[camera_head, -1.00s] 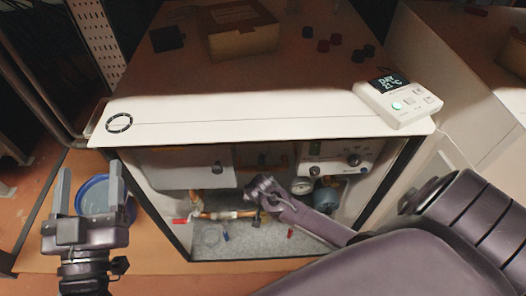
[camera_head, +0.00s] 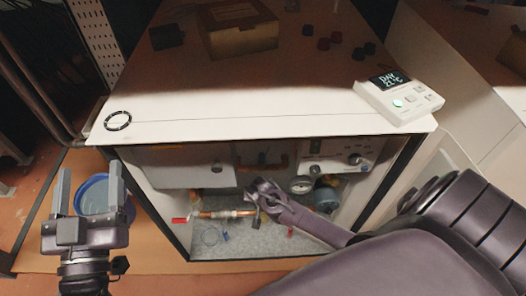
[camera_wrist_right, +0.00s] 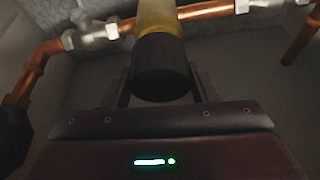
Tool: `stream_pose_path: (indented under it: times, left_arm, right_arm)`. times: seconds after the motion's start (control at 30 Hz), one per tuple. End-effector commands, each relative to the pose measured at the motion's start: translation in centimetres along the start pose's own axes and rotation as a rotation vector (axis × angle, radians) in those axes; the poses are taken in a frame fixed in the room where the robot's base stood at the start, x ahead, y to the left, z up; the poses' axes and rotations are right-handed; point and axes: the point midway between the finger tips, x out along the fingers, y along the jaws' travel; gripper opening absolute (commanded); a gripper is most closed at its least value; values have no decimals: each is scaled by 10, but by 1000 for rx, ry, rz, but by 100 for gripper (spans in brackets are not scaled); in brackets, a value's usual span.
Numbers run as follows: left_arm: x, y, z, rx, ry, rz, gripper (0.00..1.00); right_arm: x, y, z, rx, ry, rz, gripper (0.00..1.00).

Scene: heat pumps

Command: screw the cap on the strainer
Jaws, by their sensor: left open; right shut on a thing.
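The cap is a dark cylinder (camera_wrist_right: 161,66) in the right wrist view. My right gripper (camera_wrist_right: 161,82) is shut on it, one finger on each side. The cap's far end meets the yellow brass strainer body (camera_wrist_right: 157,17); I cannot tell how far it is threaded on. In the head view my right gripper (camera_head: 259,192) reaches into the open cabinet beside the copper pipe and hides most of the strainer. My left gripper (camera_head: 88,192) is open and empty, outside the cabinet at left, in front of the blue bucket.
Copper pipe (camera_wrist_right: 205,10) with metal fittings runs beside the strainer. The white cabinet (camera_head: 270,120) has a gauge (camera_head: 301,185) and a blue pump (camera_head: 326,199) inside. A thermostat (camera_head: 398,97) lies on top. The blue bucket (camera_head: 93,193) stands at left. A cardboard box (camera_head: 238,30) sits behind.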

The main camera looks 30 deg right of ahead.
Motion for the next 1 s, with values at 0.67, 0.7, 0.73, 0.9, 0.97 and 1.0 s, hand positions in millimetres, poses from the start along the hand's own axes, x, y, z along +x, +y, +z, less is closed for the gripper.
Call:
stream_pose_path:
  times: [0.67,0.7,0.73,0.9,0.97,1.0]
  left_arm:
    - [-2,0,5,0,0,0,67]
    - [-2,0,5,0,0,0,67]
    - [-2,0,5,0,0,0,67]
    - [-2,0,5,0,0,0,67]
    - [-2,0,5,0,0,0,67]
    - [-2,0,5,0,0,0,67]
  right_arm:
    - [14,0,5,1,1,0,31]
    - [14,0,5,1,1,0,31]
    - [14,0,5,1,1,0,31]
    - [14,0,6,1,0,0,31]
    - [15,0,6,1,0,0,31]
    - [16,0,6,1,0,0,31]
